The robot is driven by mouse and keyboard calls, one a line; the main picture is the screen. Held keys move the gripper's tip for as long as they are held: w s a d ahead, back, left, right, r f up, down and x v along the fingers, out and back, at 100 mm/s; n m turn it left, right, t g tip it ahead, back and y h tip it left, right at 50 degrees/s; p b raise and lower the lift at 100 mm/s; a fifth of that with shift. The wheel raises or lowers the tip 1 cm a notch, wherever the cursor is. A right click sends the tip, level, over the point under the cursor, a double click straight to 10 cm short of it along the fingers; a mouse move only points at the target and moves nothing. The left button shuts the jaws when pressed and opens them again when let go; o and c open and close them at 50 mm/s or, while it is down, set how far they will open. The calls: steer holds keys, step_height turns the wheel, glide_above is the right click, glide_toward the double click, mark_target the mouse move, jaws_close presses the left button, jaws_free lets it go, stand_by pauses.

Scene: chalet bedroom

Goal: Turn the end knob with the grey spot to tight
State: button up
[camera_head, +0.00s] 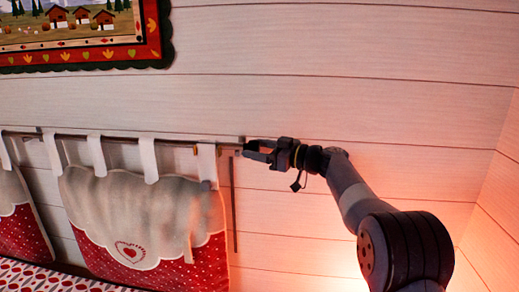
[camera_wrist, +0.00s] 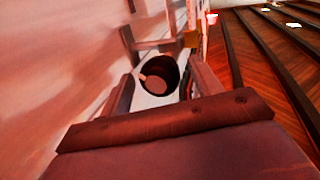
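The end knob (camera_wrist: 158,76) is a dark round cap in the wrist view, seen nearly end-on. A small pale grey spot (camera_wrist: 144,78) shows on the left of its face. My gripper (camera_wrist: 164,88) has one finger on each side of the knob, with gaps visible, so it looks open and not clamped on it. In the head view my gripper (camera_head: 246,150) is at the right end of the rod (camera_head: 120,137) on the wall. The knob itself is too small and dark to make out clearly there. I cannot tell how deep the knob sits between the fingers.
A beige and red cushion (camera_head: 140,215) hangs from the rod by white fabric tabs, left of my gripper. A thin dark strip (camera_head: 234,205) runs down the wall below. The white plank wall (camera_head: 330,55) is close behind. A framed picture (camera_head: 80,30) hangs above left.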

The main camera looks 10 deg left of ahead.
steer(key=c, duration=0.9)
steer(key=shift+m, duration=0.3)
steer(key=m+p, duration=0.1)
steer(key=m+h, duration=0.1)
steer(key=m+p, duration=0.1)
steer(key=m, duration=0.1)
steer(key=shift+r+g+p, duration=0.3)
steer(key=m+g+p, duration=0.1)
steer(key=m+p, duration=0.1)
steer(key=m+g+h+p, duration=0.1)
steer(key=m+p, duration=0.1)
steer(key=p, duration=0.1)
steer(key=shift+w+r+h, duration=0.1)
steer(key=shift+r+h, duration=0.05)
steer(key=shift+h, duration=0.15)
steer(key=m+g+p, duration=0.1)
steer(key=m, duration=0.2)
steer(key=shift+w+m, duration=0.1)
steer(key=shift+m, duration=0.2)
steer(key=m+g, duration=0.2)
steer(key=m, duration=0.1)
steer(key=shift+w+f+m+g, duration=0.1)
steer(key=shift+f+m+g, duration=0.1)
steer(key=shift+m+g, duration=0.1)
steer(key=shift+h, duration=0.3)
